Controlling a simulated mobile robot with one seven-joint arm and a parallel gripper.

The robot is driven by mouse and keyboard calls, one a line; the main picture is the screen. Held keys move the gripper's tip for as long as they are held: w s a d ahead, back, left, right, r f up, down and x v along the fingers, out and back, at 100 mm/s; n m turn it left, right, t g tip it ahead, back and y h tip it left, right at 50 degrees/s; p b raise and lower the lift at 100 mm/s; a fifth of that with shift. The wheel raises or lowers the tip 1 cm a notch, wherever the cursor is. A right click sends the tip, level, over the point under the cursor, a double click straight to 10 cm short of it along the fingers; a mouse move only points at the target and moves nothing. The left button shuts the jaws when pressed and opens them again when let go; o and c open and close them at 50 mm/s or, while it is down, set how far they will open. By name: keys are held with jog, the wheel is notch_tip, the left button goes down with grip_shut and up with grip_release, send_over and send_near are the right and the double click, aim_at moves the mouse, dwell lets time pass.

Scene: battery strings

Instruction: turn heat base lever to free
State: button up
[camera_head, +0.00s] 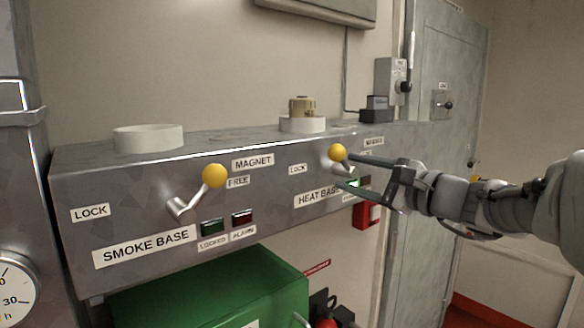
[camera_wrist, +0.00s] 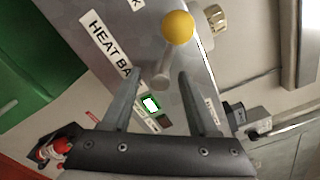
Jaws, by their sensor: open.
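The heat base lever has a yellow knob (camera_head: 338,152) on a short metal shaft and points up and slightly left, between the LOCK label (camera_head: 297,169) and the partly hidden labels on the right. The lever knob (camera_wrist: 178,27) and its shaft (camera_wrist: 160,75) also show in the wrist view. My gripper (camera_head: 345,171) is open at the panel, just right of the lever. In the wrist view my gripper (camera_wrist: 159,75) has one finger on each side of the shaft, with the knob beyond the tips. I cannot tell whether a finger touches it. The green heat base lamp (camera_wrist: 151,104) is lit.
The smoke base lever (camera_head: 214,176) stands to the left on the same grey panel (camera_head: 130,215), above a green box (camera_head: 210,290). A white ring (camera_head: 148,138) and a tan cylinder (camera_head: 302,106) are on the panel's top. A red box (camera_head: 365,215) is below my gripper.

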jog(key=shift+w+a, duration=0.25)
jog(key=shift+w, duration=0.1)
jog(key=shift+c, duration=0.2)
grip_shut()
dwell(1.0)
